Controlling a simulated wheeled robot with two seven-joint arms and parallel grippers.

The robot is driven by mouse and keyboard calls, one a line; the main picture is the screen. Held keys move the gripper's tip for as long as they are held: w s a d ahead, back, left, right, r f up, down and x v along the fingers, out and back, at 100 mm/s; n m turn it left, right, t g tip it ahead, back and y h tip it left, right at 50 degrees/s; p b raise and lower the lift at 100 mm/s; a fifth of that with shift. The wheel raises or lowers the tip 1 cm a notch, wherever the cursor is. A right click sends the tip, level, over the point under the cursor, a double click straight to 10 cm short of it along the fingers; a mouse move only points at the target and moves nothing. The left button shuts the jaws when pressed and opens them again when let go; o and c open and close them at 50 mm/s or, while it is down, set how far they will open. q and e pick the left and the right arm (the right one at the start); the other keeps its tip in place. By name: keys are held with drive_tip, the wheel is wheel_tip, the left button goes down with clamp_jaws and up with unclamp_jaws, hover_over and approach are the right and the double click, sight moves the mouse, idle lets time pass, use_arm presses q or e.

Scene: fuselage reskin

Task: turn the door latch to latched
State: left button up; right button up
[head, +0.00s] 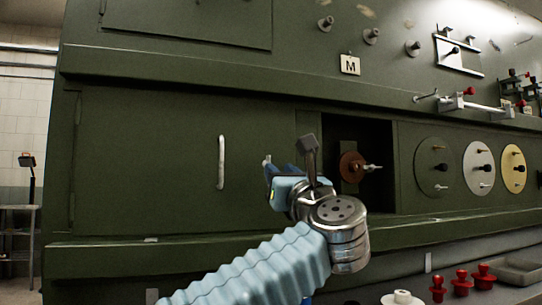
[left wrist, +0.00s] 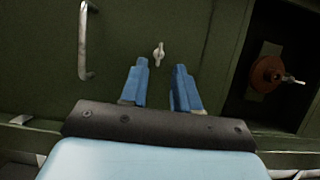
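The door latch is a small pale metal turn-handle (left wrist: 159,54) on the green door (left wrist: 125,25), standing roughly upright in the left wrist view. In the head view a small pale tip (head: 267,159) beside my fingers looks like the same latch, mostly hidden. My left gripper (left wrist: 161,65) has its two blue fingers apart with nothing between them. The latch shows just beyond the fingertips, in line with the gap; I cannot tell the remaining distance. In the head view my left gripper (head: 270,171) is at the right part of the door. My right gripper is out of view.
A vertical door handle (head: 221,162) stands left of the gripper. Right of it is an open dark recess with a brown round part (head: 351,167). Round discs (head: 434,166) line the panel further right. A ledge (head: 180,248) runs below. Red knobs (head: 461,282) stand at the lower right.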

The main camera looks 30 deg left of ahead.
sight(266, 156)
use_arm(q)
drive_tip(key=p+x, duration=0.2)
drive_tip(key=x, duration=0.4)
drive_tip(key=shift+w, duration=0.1)
drive_tip(key=shift+r, duration=0.1)
clamp_jaws()
